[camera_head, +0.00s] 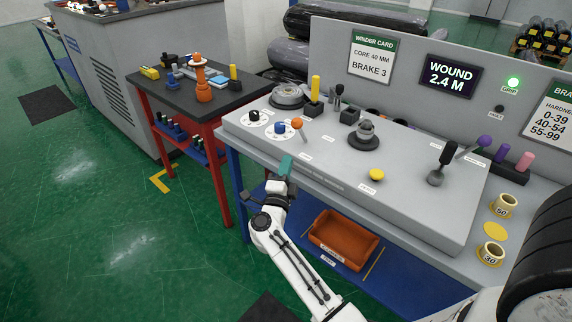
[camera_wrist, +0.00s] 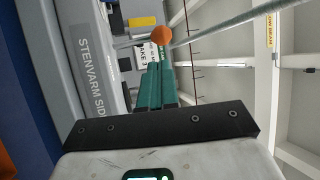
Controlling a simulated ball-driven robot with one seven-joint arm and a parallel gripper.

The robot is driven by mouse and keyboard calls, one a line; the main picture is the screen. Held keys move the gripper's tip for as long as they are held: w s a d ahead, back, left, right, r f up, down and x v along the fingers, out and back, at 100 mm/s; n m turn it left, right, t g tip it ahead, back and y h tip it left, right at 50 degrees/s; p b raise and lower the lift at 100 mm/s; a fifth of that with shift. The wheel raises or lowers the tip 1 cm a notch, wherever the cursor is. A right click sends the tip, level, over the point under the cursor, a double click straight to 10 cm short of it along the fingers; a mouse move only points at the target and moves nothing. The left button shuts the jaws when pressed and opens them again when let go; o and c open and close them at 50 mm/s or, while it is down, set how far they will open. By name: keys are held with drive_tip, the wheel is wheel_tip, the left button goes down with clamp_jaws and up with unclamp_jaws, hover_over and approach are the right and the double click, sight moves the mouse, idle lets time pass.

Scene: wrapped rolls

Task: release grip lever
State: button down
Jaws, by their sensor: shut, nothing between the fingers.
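A lever with an orange ball knob (camera_head: 297,124) stands near the front left of the grey console (camera_head: 330,165). Its label is too small to read, so I cannot tell if it is the grip lever. My gripper (camera_head: 287,164) has teal fingers and is at the console's front left edge, below and apart from that knob. In the wrist view the teal fingers (camera_wrist: 160,86) are together and empty, with the orange knob (camera_wrist: 162,35) just beyond their tips. A green lamp (camera_head: 513,82) marked GRIP is lit on the back panel.
An orange bin (camera_head: 343,240) sits on the blue shelf below. A red-legged table (camera_head: 205,95) stands left.

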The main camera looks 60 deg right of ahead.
sight(297, 126)
drive_tip(key=p+x, duration=0.1)
drive_tip(key=x, duration=0.9)
drive_tip(key=shift+d, duration=0.3)
drive_tip(key=shift+w, duration=0.15)
drive_tip(key=shift+r, duration=0.1)
drive_tip(key=shift+d+r+p, duration=0.5)
drive_tip(key=shift+r, duration=0.15)
drive_tip(key=s+d+r+b, duration=0.1)
drive_tip(key=d, duration=0.4)
drive_tip(key=s+d+r+b, duration=0.1)
drive_tip(key=s+d, duration=0.1)
drive_tip(key=d, duration=0.4)
drive_tip(key=shift+d+r, duration=0.25)
drive_tip(key=shift+r, duration=0.1)
